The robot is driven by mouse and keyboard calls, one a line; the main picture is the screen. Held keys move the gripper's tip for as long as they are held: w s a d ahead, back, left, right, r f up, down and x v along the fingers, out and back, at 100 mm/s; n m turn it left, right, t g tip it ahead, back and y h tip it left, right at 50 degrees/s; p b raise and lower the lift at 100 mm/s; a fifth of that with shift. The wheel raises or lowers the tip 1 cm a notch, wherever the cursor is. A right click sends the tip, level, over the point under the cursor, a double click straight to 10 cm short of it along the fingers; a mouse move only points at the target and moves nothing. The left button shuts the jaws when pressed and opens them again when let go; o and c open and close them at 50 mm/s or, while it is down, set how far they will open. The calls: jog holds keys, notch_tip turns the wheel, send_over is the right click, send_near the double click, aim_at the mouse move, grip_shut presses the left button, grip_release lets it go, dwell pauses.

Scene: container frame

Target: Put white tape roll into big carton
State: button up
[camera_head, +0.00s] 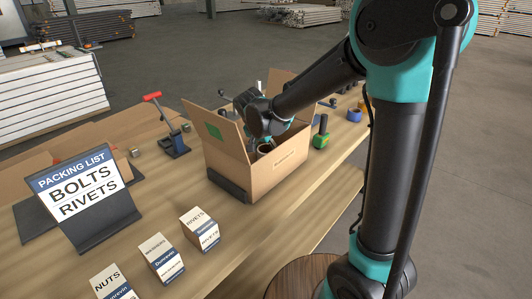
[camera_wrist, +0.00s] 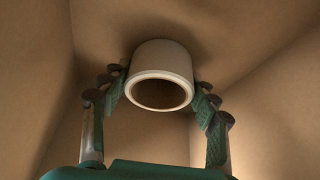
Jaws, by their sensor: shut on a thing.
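The white tape roll (camera_wrist: 160,58) is between the two fingers of my gripper (camera_wrist: 160,84) in the wrist view, its round opening facing the camera. My gripper is shut on it. Brown cardboard walls surround both in that view. In the head view the big carton (camera_head: 280,172) stands open on the table with its flaps up, and my gripper reaches down into its opening. The carton's near wall hides most of the fingers and the roll there. I cannot tell whether the roll touches the carton's floor.
A packing list sign (camera_head: 85,195) stands at the left, with several small labelled boxes in front, including a nuts box (camera_head: 112,284). A red-handled tool (camera_head: 170,130) is left of the carton. A green bottle (camera_head: 321,134) and a blue tape roll (camera_head: 354,115) are to its right.

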jog(key=o, duration=1.2)
jog(key=shift+c, duration=0.2)
jog(key=v, duration=1.2)
